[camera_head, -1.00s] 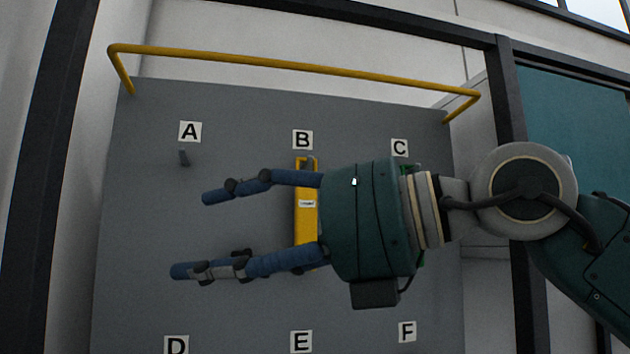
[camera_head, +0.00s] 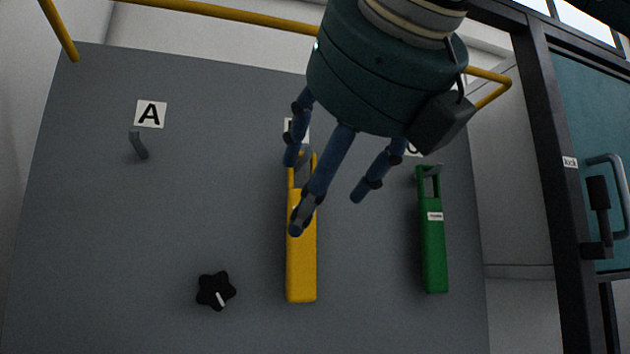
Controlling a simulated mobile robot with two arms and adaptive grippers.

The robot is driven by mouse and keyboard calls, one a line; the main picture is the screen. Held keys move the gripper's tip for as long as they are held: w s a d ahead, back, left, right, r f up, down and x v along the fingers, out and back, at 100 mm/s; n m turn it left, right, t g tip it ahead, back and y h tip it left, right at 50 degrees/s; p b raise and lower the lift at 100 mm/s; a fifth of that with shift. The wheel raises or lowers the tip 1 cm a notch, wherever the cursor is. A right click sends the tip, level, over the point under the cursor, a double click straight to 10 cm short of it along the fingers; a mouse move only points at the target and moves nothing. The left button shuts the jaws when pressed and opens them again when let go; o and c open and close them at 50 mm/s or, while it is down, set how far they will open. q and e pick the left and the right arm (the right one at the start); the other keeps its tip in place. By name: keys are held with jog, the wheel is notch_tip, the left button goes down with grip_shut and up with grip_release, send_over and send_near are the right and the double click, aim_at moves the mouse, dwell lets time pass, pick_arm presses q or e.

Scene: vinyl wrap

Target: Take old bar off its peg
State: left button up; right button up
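A yellow bar (camera_head: 302,260) hangs upright on the grey board, its slotted top end at the peg below label B. A green bar (camera_head: 432,245) hangs the same way on the peg (camera_head: 437,169) below label C. The fingers partly hide label B. My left gripper is not in view.
Peg A (camera_head: 139,145) is bare under its label (camera_head: 150,114). A black star-shaped knob (camera_head: 216,290) sits on the board (camera_head: 110,240) left of the yellow bar. A yellow rail (camera_head: 230,16) runs along the top. A teal door with a handle (camera_head: 607,195) stands at right.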

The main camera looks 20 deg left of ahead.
aim_at(301, 251)
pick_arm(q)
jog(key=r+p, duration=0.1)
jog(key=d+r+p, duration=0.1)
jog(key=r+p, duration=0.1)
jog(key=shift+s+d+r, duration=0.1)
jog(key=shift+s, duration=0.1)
pick_arm(e)
jog(key=x, duration=0.9)
jog(key=shift+w+a+f, duration=0.15)
jog(key=shift+w+f, duration=0.05)
jog(key=shift+c, duration=1.3)
jog(key=c, duration=1.1)
jog(key=shift+r+p, duration=0.5)
jog(key=shift+r, duration=0.25)
jog(key=shift+c, duration=0.2)
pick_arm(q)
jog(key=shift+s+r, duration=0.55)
pick_arm(e)
jog(key=shift+r, duration=0.15)
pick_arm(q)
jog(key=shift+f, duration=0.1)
